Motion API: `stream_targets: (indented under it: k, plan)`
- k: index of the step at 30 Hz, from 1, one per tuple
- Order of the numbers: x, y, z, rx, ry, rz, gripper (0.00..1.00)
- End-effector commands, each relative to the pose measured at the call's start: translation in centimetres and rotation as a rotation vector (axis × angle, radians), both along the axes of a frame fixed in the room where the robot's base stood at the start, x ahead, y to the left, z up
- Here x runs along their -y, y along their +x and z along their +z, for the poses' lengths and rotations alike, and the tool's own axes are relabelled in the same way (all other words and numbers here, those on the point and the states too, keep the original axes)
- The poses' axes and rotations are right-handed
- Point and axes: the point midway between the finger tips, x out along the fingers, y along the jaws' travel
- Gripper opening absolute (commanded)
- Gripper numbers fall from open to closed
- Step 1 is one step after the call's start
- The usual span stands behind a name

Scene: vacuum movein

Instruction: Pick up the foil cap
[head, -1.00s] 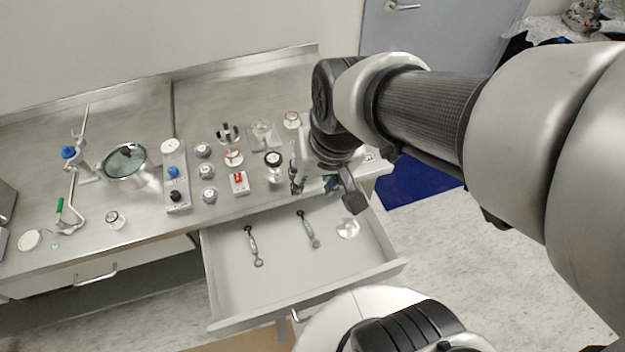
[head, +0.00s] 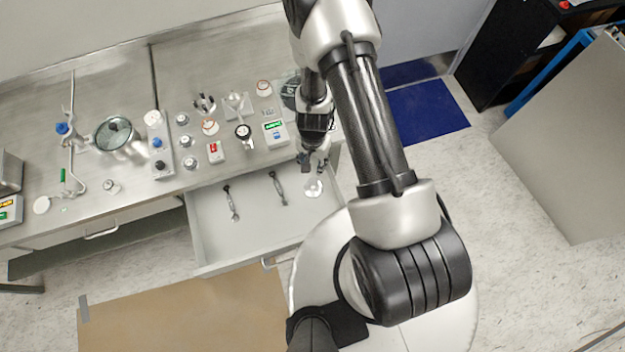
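A pale, shiny round piece (head: 313,188), which looks like the foil cap, lies in the right part of the open drawer (head: 245,240). My gripper (head: 313,168) points down just above and behind it, near the drawer's back edge. Its fingers look apart with nothing between them, though they are small in this view. I cannot tell how high the fingertips are above the cap.
Two small wrench-like tools (head: 232,203) lie in the drawer left of the cap. The steel bench (head: 100,80) behind holds a scale with a green display (head: 275,133), several small jars, a round pot (head: 118,138) and a clamp stand. The drawer's front middle is clear.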

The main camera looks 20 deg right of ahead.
Motion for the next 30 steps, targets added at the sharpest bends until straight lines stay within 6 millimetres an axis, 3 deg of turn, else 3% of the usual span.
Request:
stream_targets:
  k: [8, 30]
  plan:
    - [0.1, -0.2, -2.7, -0.003, -0.003, -0.005, 0.38]
    - [0.0, -0.2, -12.4, -0.004, -0.002, -0.003, 0.38]
